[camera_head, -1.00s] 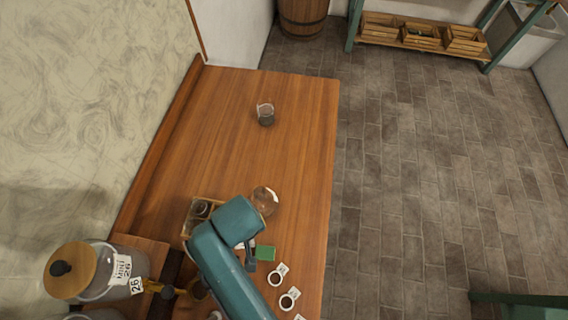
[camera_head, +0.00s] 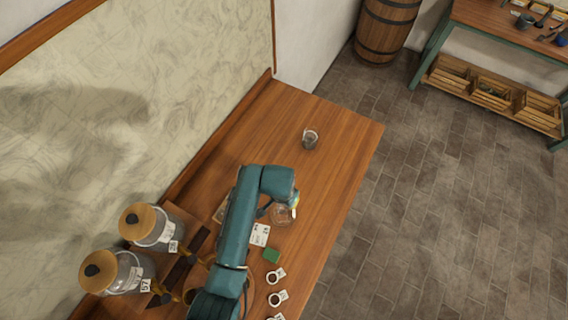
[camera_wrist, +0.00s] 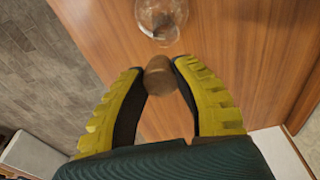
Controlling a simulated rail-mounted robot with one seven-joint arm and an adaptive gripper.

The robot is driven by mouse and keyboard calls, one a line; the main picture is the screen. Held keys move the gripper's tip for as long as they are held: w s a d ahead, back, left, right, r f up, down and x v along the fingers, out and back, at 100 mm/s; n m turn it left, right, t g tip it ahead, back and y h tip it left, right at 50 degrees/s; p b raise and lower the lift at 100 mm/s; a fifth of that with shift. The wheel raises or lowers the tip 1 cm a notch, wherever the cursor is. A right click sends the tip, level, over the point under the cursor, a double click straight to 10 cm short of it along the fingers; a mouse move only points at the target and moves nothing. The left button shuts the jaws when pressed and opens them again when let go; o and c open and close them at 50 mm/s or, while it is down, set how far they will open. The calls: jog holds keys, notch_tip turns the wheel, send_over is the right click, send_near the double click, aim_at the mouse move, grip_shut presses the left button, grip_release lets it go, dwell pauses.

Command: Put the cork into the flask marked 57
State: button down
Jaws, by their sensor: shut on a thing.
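My gripper (camera_wrist: 158,65) has yellow-backed fingers and is shut on a brown cork (camera_wrist: 158,78), held between the fingertips in the wrist view. A round clear glass flask (camera_wrist: 161,14) is just beyond the fingertips in that view, apart from the cork. In the head view the flask (camera_head: 281,215) stands on the wooden table, partly hidden by the end of my arm. I cannot read a mark on it. A large glass jar (camera_head: 130,272) with a wooden lid carries a tag 57 (camera_head: 145,285) at the lower left. The cork is hidden in the head view.
A second lidded jar (camera_head: 155,228) stands beside the 57 jar. A small glass (camera_head: 310,139) is at the far end of the table (camera_head: 340,130). A green block (camera_head: 271,254), a card (camera_head: 260,234) and small cups with tags (camera_head: 275,276) lie nearer. The table's right edge is close.

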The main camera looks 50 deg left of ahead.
jog(key=shift+s+a+r, duration=0.25)
jog(key=shift+s+a, duration=0.1)
jog(key=shift+a, duration=0.2)
jog(key=shift+f, duration=0.2)
notch_tip(320, 180, down, 5)
jog(key=b, duration=0.5)
jog(key=shift+r, duration=0.15)
jog(key=shift+f, duration=1.5)
dwell(3.1)
jog(key=shift+c, duration=1.7)
grip_release()
jog(key=shift+r+p, duration=3.55)
